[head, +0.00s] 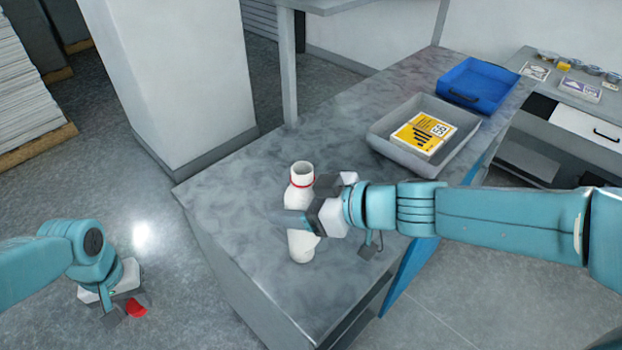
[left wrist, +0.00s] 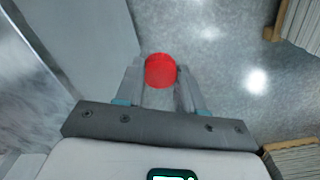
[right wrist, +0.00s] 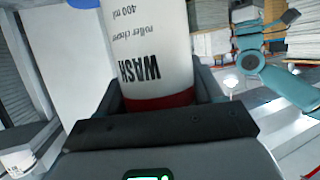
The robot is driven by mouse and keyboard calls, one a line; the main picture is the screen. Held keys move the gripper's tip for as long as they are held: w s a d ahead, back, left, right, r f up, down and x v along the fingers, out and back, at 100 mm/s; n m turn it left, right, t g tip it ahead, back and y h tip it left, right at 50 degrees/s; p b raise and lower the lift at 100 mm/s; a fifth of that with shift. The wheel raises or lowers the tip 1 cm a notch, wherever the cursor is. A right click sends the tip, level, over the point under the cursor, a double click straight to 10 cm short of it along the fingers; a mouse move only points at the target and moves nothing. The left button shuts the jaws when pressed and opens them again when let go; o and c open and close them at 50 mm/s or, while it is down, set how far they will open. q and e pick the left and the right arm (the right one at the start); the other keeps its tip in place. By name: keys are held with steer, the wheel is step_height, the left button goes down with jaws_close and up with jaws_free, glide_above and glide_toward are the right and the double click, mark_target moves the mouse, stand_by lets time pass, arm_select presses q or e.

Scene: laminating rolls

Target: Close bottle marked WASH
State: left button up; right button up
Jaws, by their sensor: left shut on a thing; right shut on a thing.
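The white bottle (head: 302,246) has a red ring below its open, uncapped mouth. In the head view it is upright at the table's near left part. In the right wrist view the bottle (right wrist: 150,45) shows its WASH lettering, upside down. My right gripper (head: 300,220) is shut around the bottle's middle, coming from the right. I cannot tell whether the base touches the table. My left gripper (head: 127,309) is shut on a red cap (head: 136,308), over the floor left of the table and well apart from the bottle. The cap (left wrist: 160,71) sits between its fingertips.
The grey table (head: 245,200) is bare around the bottle. A grey tray (head: 388,149) with a yellow and white printed stack (head: 424,133) and a blue tray (head: 478,84) are farther back. A white pillar (head: 180,80) stands left. Several jars sit on a side unit at right.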

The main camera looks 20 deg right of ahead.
steer(key=s+a, duration=0.2)
steer(key=a, duration=0.1)
steer(key=shift+n+g+y, duration=0.4)
steer(key=shift+d, duration=0.1)
